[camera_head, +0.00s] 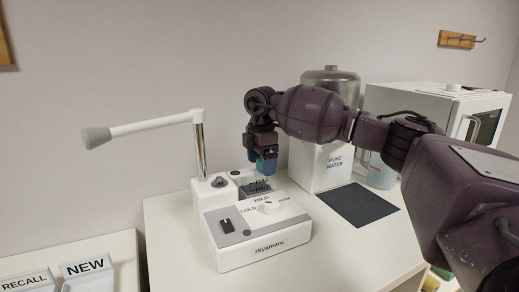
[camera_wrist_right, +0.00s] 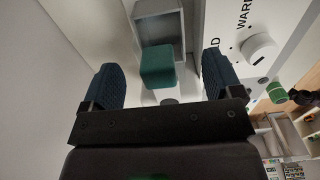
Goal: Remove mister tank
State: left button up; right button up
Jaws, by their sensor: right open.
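The white mister (camera_head: 262,238), marked Hiyamaru, stands on the white table with its grey-tipped arm (camera_head: 150,126) raised to the left. Its tank (camera_head: 256,189), with level lettering, sits at the back of the body. In the right wrist view a grey box-like part with a green block (camera_wrist_right: 157,67) lies between the fingers; I take this as the tank and its cap. My right gripper (camera_head: 265,165) is above the tank and points down. In the wrist view its blue fingers (camera_wrist_right: 165,85) are spread apart, with nothing between them gripped. My left gripper is out of view.
A white PURE WATER dispenser (camera_head: 318,166) with a metal top stands behind right. A dark mat (camera_head: 358,204) lies before it, and a clear pitcher (camera_head: 381,172) stands beside it. A white cabinet (camera_head: 440,110) is farther right. NEW and RECALL trays (camera_head: 88,277) are lower left.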

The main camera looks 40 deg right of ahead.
jog(key=shift+f, duration=1.55)
jog(key=shift+c, duration=0.3)
jog(key=c, duration=1)
jog(key=o, duration=0.3)
jog(key=shift+c, duration=1.2)
jog(key=shift+r, duration=0.1)
jog(key=shift+r, duration=0.1)
jog(key=shift+r, duration=0.35)
